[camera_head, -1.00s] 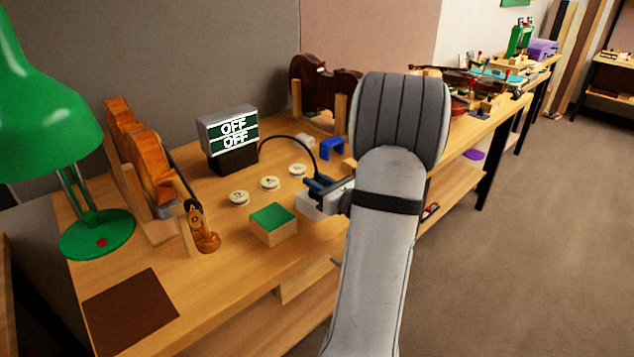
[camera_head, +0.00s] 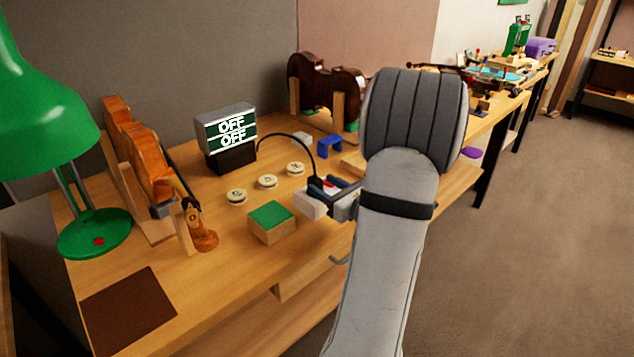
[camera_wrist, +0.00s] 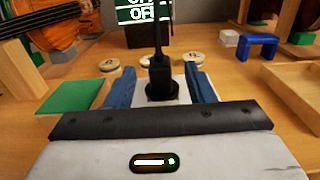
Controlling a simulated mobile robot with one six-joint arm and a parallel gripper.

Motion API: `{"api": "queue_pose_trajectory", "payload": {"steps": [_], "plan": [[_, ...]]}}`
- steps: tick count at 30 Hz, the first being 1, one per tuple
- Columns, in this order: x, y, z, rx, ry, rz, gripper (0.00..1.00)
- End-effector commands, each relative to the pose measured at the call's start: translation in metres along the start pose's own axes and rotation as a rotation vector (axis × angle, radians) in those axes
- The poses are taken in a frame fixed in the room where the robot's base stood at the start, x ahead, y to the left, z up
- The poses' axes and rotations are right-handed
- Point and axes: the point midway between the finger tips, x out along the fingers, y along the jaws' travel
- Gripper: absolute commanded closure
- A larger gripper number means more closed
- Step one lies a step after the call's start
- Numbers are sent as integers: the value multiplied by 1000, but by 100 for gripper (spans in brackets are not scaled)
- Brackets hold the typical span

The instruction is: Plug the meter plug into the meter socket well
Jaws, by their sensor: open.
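The black meter plug (camera_wrist: 160,74) stands upright between my fingers in the wrist view, its cable rising from its top. Its lower end is at a dark round socket well (camera_wrist: 162,91) on a white block (camera_wrist: 177,84); I cannot tell how deep it sits. The white block also shows in the head view (camera_head: 310,206). My gripper (camera_wrist: 161,86) is open, with a blue finger on each side of the plug and gaps between. In the head view, my gripper (camera_head: 331,189) is partly hidden by my arm. The meter display (camera_head: 231,133) reads OFF on both lines.
A blue bracket (camera_head: 329,147), a violin on a stand (camera_head: 140,150) and a green lamp (camera_head: 93,228) are also on the bench.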

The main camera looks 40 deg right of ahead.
Motion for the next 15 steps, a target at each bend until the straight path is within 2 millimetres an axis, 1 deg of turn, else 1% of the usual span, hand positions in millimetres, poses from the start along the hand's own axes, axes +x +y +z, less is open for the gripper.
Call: {"api": "queue_pose_trajectory", "payload": {"steps": [1, 3, 6, 10, 15], "plan": [[-10, -1, -1, 0, 1, -4, 51], [-21, -1, 0, 1, 0, -3, 51], [-32, 0, 0, 0, 1, -2, 51], [-38, 0, 0, 1, 0, 0, 51], [-39, 1, 0, 1, 0, 1, 51]]}}
